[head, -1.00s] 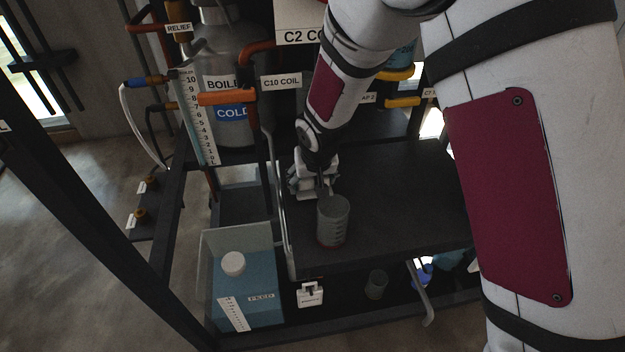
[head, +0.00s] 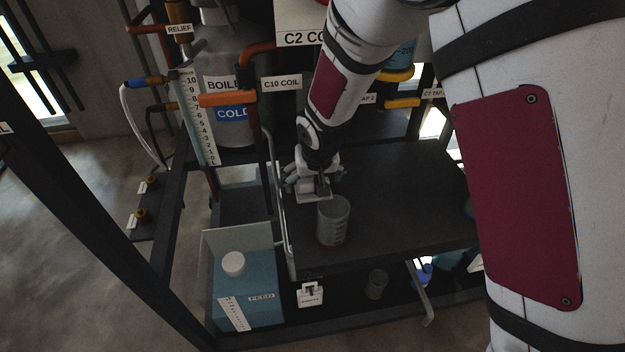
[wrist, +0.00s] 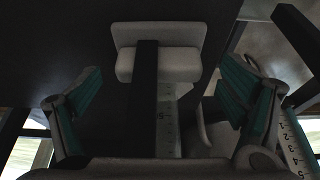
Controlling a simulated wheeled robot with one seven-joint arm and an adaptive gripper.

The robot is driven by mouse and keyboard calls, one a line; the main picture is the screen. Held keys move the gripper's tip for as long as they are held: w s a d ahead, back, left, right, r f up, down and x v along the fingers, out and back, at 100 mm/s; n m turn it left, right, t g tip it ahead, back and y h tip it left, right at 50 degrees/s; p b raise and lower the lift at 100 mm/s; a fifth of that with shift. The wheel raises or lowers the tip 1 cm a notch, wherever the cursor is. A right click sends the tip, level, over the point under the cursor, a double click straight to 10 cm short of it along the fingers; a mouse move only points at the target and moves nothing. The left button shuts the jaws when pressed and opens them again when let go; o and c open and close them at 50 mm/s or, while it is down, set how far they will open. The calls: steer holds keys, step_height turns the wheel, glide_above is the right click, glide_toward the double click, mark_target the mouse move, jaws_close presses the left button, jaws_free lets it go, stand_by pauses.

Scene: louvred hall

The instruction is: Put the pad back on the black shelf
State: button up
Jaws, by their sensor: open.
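The black shelf (head: 400,200) is a dark flat top in the middle of the head view. A pale pad (head: 312,194) lies at its left part, just below my gripper (head: 315,180). In the wrist view the pad (wrist: 180,66) shows as a pale rounded block with a dark upright bar in front of it. My gripper (wrist: 165,110) is open, its teal-lined fingers spread apart to the left and right of the bar, with visible gaps. The pad appears to rest on the shelf, but its underside is hidden.
A clear beaker (head: 333,222) with a red base stands just in front of the pad. A metal rail (head: 276,200) runs along the shelf's left edge. A blue feed tank (head: 247,290) sits lower left, and the boiler (head: 235,70) stands behind. The shelf's right side is bare.

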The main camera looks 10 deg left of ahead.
steer(key=p+v, duration=0.2)
steer(key=v, duration=0.9)
steer(key=s+d+r+m+g+h, duration=0.1)
steer(key=s+d+r, duration=0.55)
steer(key=d, duration=0.25)
steer(key=s+d+r+m, duration=0.1)
steer(key=s+d+r, duration=0.5)
steer(key=s+d, duration=0.15)
steer(key=s+d+r+g, duration=0.1)
steer(key=s+d, duration=0.2)
steer(key=s, duration=0.6)
steer(key=s+d+r+m+g, duration=0.1)
steer(key=s+d, duration=0.3)
steer(key=s, duration=0.6)
steer(key=shift+s+r, duration=0.3)
steer(key=shift+s, duration=0.05)
steer(key=shift+d, duration=0.15)
